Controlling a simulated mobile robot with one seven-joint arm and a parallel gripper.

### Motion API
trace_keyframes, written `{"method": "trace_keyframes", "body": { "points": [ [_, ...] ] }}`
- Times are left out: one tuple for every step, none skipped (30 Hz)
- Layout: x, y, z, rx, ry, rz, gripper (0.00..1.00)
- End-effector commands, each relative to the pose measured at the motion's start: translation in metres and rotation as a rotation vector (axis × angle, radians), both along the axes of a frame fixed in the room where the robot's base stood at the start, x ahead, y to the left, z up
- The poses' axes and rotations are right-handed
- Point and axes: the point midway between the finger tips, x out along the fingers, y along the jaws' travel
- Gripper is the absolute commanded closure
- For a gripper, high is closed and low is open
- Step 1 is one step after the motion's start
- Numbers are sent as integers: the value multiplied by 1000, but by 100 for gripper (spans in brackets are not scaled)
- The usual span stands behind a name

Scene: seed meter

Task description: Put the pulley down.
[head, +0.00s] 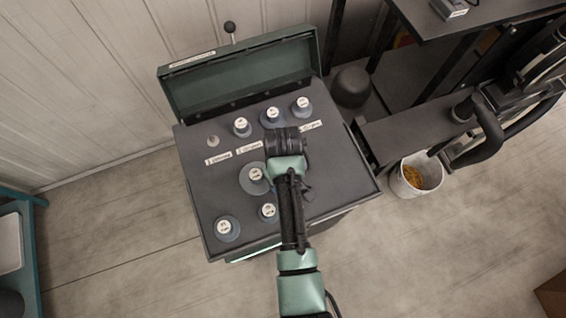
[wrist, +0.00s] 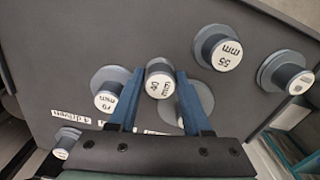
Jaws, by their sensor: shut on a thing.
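My gripper (head: 287,142) is over the dark top of the seed meter cabinet (head: 330,185). In the wrist view its two blue fingers (wrist: 158,88) are shut on a grey pulley with a round white cap marked 40 mm (wrist: 158,84). The cap faces the wrist camera. In the head view my gripper hides this pulley. I cannot tell whether its underside touches the cabinet top.
Other capped pulleys stand around it, including a 55 mm one (wrist: 226,54), one at the back (head: 301,105) and one at the front left (head: 227,228). A raised green lid (head: 240,72) closes off the back. A white bucket (head: 417,176) stands right.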

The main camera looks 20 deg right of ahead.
Motion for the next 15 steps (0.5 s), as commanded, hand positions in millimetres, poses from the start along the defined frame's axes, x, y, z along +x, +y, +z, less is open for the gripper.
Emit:
{"method": "trace_keyframes", "body": {
  "points": [
    [0, 0, -2, 0, -1, 0, 100],
    [1, 0, -2, -1, -1, 0, 100],
    [1, 0, -2, -1, -2, 0, 100],
    [1, 0, -2, -1, -2, 0, 100],
    [1, 0, -2, -1, -2, 0, 100],
    [1, 0, -2, -1, -2, 0, 100],
    [1, 0, -1, -1, -2, 0, 100],
    [1, 0, -2, -1, -2, 0, 100],
    [1, 0, -3, -1, -2, 0, 100],
    [1, 0, -4, -1, -1, 0, 100],
    [1, 0, -5, -1, -1, 0, 100],
    [1, 0, -5, -1, -2, 0, 50],
    [1, 0, -5, -1, -2, 0, 44],
    [1, 0, -4, -1, -2, 0, 39],
    [1, 0, -4, -1, -2, 0, 39]
  ]
}}
